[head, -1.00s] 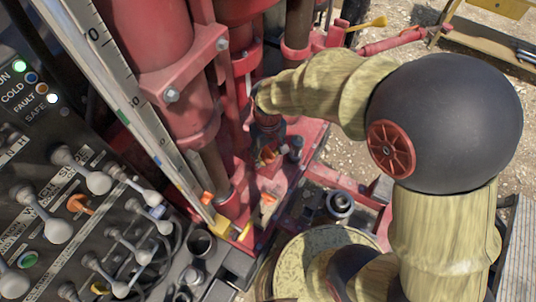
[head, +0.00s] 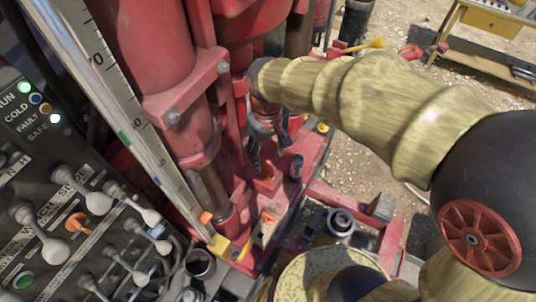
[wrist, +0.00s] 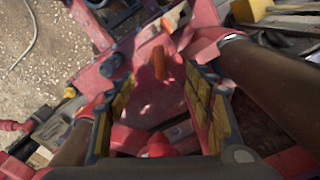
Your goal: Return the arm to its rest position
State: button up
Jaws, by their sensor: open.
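My arm's forearm reaches left across the head view to the red rig. My gripper (head: 270,130) hangs at its end, partly hidden in shadow among the red columns. In the wrist view my gripper (wrist: 158,90) has its two yellow-padded fingers spread apart with nothing between the pads. Beyond the fingers an orange piece (wrist: 159,62) stands on a red surface. I cannot tell whether the fingers touch anything.
Red cylinders (head: 150,60) stand close left of my gripper. A control panel (head: 70,225) with several levers fills the lower left. A metal cup (head: 199,263) sits beside it. A yellow workbench (head: 490,30) stands far right. Gravel ground (head: 400,75) lies open behind my forearm.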

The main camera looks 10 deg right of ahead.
dwell(0.3)
jog(key=shift+s+d+f, duration=0.1)
jog(key=shift+s+f, duration=0.1)
jog(key=shift+f, duration=0.1)
jog(key=s+d+f+m+t+b, duration=0.2)
jog(key=s+d+b, duration=0.4)
jog(key=b, duration=0.3)
jog(key=s+d+f+m+t+b, duration=0.2)
jog(key=s+d+b, duration=0.3)
jog(key=b, duration=0.4)
jog(key=shift+s+d+f+t+b, duration=0.3)
jog(key=shift+s+d+t+b, duration=0.15)
jog(key=shift+t, duration=0.35)
